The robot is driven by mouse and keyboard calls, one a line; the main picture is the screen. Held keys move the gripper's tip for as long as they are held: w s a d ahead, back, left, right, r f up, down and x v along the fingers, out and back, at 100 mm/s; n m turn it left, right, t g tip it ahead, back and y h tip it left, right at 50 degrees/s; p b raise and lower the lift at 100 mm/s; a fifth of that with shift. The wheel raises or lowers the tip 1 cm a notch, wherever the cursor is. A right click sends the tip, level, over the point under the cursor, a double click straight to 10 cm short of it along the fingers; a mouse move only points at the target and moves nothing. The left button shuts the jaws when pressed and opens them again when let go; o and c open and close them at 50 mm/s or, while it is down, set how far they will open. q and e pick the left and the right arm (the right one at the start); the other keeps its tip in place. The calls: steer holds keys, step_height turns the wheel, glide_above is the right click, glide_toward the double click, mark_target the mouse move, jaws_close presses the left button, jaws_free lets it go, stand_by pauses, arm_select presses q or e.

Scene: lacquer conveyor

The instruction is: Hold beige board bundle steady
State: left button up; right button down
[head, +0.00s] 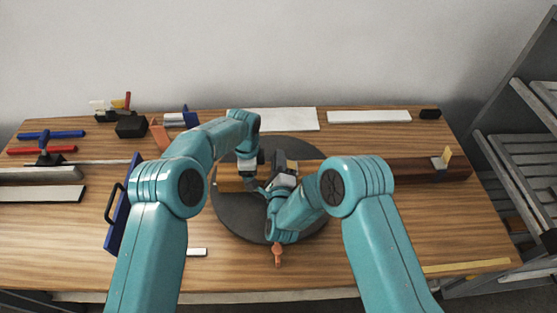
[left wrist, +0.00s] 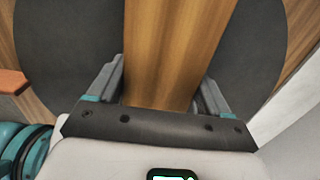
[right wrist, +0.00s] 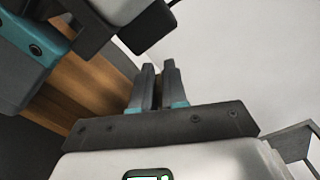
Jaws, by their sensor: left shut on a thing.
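The beige board bundle (head: 231,179) lies across the dark round turntable (head: 235,215), its top showing light brown wood grain. My left gripper (head: 252,180) is shut on the bundle from above. In the left wrist view its fingers (left wrist: 160,95) sit one on each side of the bundle (left wrist: 178,45). My right gripper (head: 287,163) is over the middle of the bundle, right of the left one. In the right wrist view its fingers (right wrist: 158,85) are nearly together, with only a narrow dark gap and nothing seen between them. My arms hide part of the bundle.
A darker brown beam (head: 415,170) runs to the right on the table, with a small yellow piece (head: 446,156) near its end. A blue handled tool (head: 122,210) stands at left. White boards (head: 368,116) lie at the back. A grey rack (head: 515,150) stands at right.

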steer(key=shift+a+f+n, duration=0.2)
steer(key=shift+f+n, duration=0.2)
steer(key=shift+n, duration=0.3)
steer(key=c, duration=1.2)
jaws_free()
steer(key=shift+c, duration=0.2)
steer(key=shift+r, duration=5.1)
